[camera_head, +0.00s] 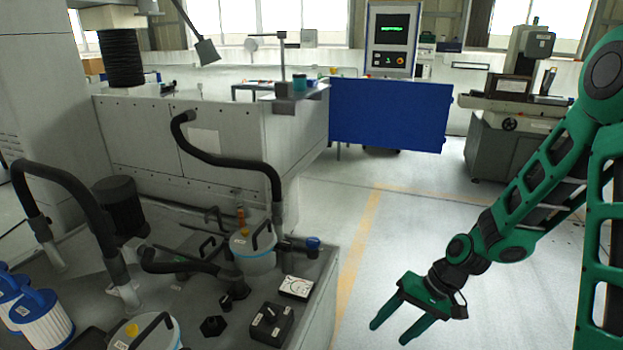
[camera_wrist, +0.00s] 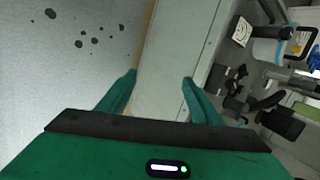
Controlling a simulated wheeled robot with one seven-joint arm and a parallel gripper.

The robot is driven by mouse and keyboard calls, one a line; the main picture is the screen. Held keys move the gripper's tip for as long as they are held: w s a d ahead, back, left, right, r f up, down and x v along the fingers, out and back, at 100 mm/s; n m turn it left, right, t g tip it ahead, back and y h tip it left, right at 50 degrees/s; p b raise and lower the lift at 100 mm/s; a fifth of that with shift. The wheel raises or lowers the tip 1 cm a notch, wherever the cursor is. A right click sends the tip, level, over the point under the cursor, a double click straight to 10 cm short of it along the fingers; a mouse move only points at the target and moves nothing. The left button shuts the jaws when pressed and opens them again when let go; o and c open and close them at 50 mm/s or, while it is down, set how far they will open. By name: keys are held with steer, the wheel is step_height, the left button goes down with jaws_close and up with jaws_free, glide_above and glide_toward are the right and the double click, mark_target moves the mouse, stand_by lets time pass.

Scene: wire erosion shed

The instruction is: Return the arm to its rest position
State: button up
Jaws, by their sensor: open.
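My gripper (camera_head: 394,327) is green and hangs at the end of my green arm, at the lower right of the head view. Its two fingers are spread apart and point down and to the left. Nothing is between them. It hangs over the pale floor (camera_head: 372,262), to the right of the grey machine bench. In the wrist view my gripper (camera_wrist: 160,82) is also open and empty, with the bench's side panel (camera_wrist: 172,62) beyond the fingers.
The grey bench (camera_head: 318,290) carries a black box (camera_head: 271,324), a lidded container (camera_head: 254,250) and several black hoses. A blue panel (camera_head: 388,113) stands behind. A grey machine (camera_head: 512,140) stands at the back right. The floor between is clear, with a yellow line (camera_head: 358,245).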

steer(key=s+d+r+m+h, duration=0.4)
steer(key=s+d+r+h, duration=0.1)
steer(key=s+d+r, duration=1.4)
steer(key=shift+s+d+r+m+h, duration=0.3)
steer(key=shift+s+d, duration=0.8)
steer(key=shift+d, duration=0.05)
steer(key=shift+w+f, duration=0.25)
steer(key=shift+w, duration=0.4)
stand_by(0.5)
